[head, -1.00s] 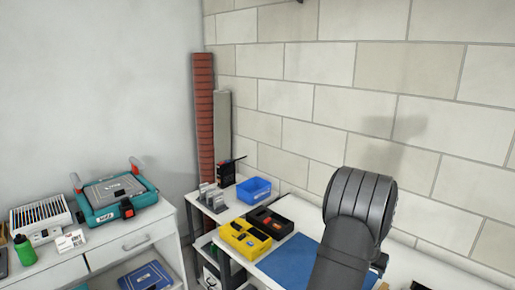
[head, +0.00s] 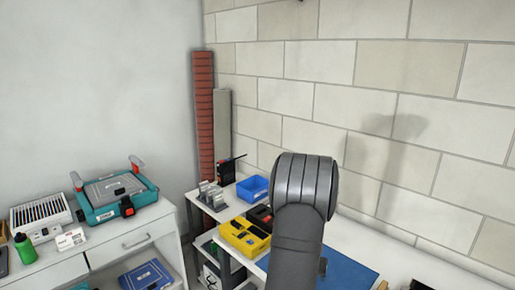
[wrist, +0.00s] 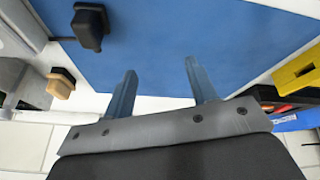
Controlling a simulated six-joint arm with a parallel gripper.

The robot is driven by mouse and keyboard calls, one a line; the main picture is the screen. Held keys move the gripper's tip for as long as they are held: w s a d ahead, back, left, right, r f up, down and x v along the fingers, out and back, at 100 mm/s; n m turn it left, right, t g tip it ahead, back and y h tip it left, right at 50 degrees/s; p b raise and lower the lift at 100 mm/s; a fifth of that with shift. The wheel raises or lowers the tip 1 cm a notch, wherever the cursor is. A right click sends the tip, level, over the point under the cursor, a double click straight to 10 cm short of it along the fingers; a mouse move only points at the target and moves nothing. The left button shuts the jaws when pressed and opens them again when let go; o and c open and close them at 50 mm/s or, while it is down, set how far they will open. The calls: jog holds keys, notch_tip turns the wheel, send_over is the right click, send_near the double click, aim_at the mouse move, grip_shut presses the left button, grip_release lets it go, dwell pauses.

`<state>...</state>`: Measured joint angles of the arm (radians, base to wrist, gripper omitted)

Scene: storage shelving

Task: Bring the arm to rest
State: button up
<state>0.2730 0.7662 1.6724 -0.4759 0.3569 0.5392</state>
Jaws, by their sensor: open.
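My gripper shows in the wrist view (wrist: 160,85), with its two fingers spread apart and nothing between them. It is over the blue mat (wrist: 205,35), which fills much of that view. In the head view my arm rises in front of the work table and hides part of it. The blue mat also shows there (head: 350,268), to the right of my arm. My gripper's fingers cannot be made out in the head view.
A yellow bin (head: 243,238), a partly hidden black bin (head: 260,215) and a blue bin (head: 252,188) stand left of my arm. A black object (wrist: 90,25) and a tan-and-black object (wrist: 61,84) are near the fingers. A block wall (head: 400,90) stands behind.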

jog(key=s+a+f+n, duration=0.1)
jog(key=s+a, duration=0.2)
jog(key=a, duration=0.5)
jog(key=s+a+f+n, duration=0.1)
jog(key=s+a+n, duration=0.1)
jog(key=a, duration=0.6)
jog(key=shift+s+a+f+t+y, duration=0.3)
jog(key=shift+s+a+y, duration=0.05)
jog(key=shift+s+y, duration=0.05)
jog(key=shift+o, duration=0.2)
